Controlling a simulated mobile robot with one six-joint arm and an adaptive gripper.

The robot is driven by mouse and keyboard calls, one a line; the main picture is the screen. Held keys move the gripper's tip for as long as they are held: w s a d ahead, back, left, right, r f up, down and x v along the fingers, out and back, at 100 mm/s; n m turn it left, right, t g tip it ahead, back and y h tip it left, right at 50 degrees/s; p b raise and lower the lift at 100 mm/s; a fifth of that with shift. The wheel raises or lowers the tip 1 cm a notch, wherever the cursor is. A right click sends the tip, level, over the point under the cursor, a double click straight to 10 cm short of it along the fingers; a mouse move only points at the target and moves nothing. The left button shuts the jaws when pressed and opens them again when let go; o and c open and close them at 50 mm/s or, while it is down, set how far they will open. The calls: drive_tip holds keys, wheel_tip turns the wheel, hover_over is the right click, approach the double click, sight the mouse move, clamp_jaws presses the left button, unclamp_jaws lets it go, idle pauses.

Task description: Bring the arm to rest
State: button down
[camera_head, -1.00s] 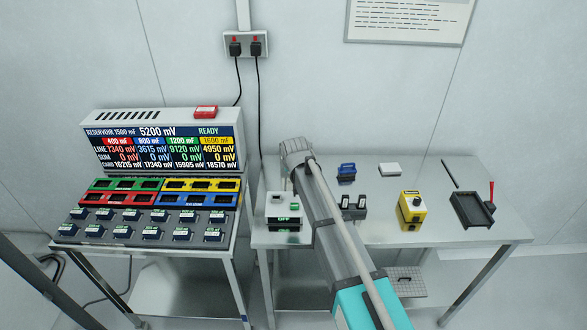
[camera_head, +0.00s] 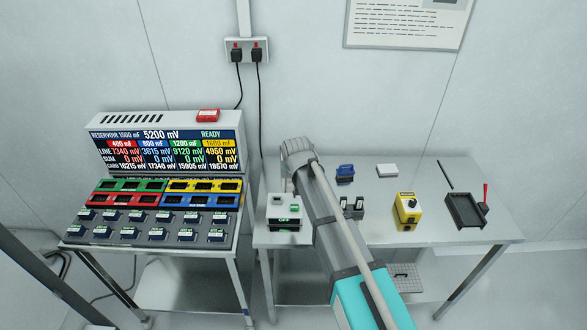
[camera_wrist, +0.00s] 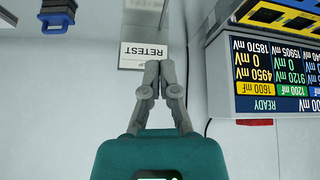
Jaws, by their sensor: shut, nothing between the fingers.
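My arm reaches from the bottom of the head view up over the left part of the right-hand table (camera_head: 420,225). Its bent joint stands near the wall side, and the arm hides part of the table. In the wrist view my gripper (camera_wrist: 158,68) is shut, its two grey fingertips together with nothing between them. A white label reading RETEST (camera_wrist: 148,53) shows upside down just beyond the fingertips. I cannot tell how far the fingers are from it. In the head view the gripper itself is hidden.
The test handler (camera_head: 165,140) with its screen and colored sockets stands on the left table. On the right table are a small tester (camera_head: 283,225), a blue-handled item (camera_head: 345,173), a white block (camera_head: 387,170), a yellow button box (camera_head: 407,208) and a black tray (camera_head: 465,210). The wall is behind.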

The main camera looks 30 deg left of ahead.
idle(0.4)
drive_tip(key=w+d+f+m+g+h, duration=0.2)
drive_tip(key=d+m+h, duration=0.15)
drive_tip(key=d, duration=2.65)
drive_tip(key=s+d+m+g, duration=0.1)
drive_tip(key=s+d, duration=0.3)
drive_tip(key=d, duration=0.4)
drive_tip(key=s+d+m+g, duration=0.1)
drive_tip(key=s+d, duration=0.3)
drive_tip(key=d, duration=0.5)
drive_tip(key=s+d+f+m+g, duration=0.1)
drive_tip(key=s+d, duration=0.3)
drive_tip(key=d, duration=0.5)
drive_tip(key=shift+m, duration=0.85)
drive_tip(key=shift+f, duration=0.1)
